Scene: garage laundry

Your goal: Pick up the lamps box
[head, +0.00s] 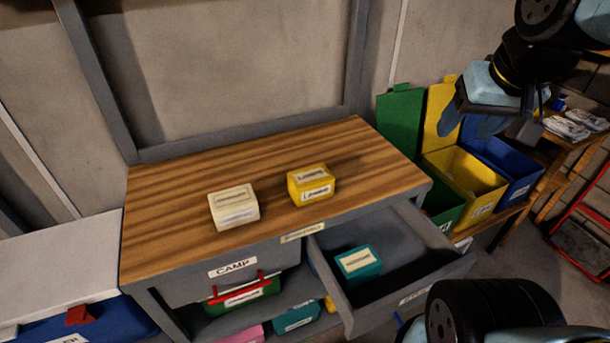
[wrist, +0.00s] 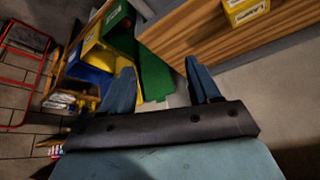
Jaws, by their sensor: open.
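The yellow lamps box (head: 311,185) sits on the wooden top of the workbench (head: 165,222), right of a cream box (head: 234,207). Its label appears to read "LAMPS". It also shows in the wrist view (wrist: 245,10), at the top edge and partly cut off. My gripper (head: 487,125) is up at the right, in front of the coloured bins and well apart from the box. In the wrist view my gripper (wrist: 160,80) has its two blue fingers spread with nothing between them.
An open drawer (head: 425,235) juts from the bench front and holds a teal box (head: 358,262). A green bin, a yellow bin (head: 468,180) and a blue bin (head: 510,165) stand right of the bench. A red metal frame (head: 580,225) is at far right. The benchtop around the boxes is clear.

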